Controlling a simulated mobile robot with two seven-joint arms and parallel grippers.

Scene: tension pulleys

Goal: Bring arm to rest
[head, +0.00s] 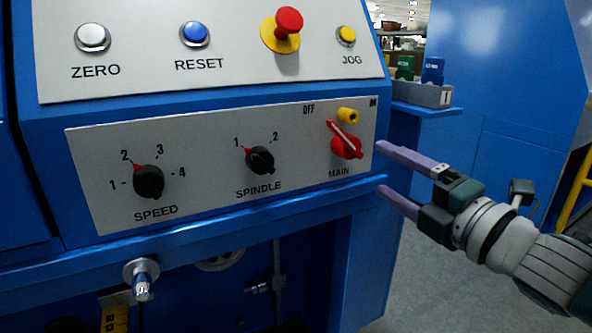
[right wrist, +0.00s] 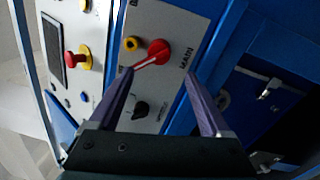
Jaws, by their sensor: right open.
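My right gripper (head: 380,171) is open and empty, with purple fingers, just right of the control panel in the head view. It also shows in the right wrist view (right wrist: 160,84), its fingers apart and pointing toward the panel. The red MAIN switch (head: 346,146) is in front of the fingers, apart from them in the head view. Its handle points up and left toward OFF. The same red switch shows between and beyond the fingers in the right wrist view (right wrist: 158,52). My left gripper is not in view.
The blue machine's panel holds the SPEED knob (head: 148,182), SPINDLE knob (head: 259,160) and a red emergency button (head: 288,22). A yellow piece (head: 348,115) sits above the MAIN switch. A grey bin (head: 424,93) stands on a ledge behind. Open floor (head: 440,285) lies below my right arm.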

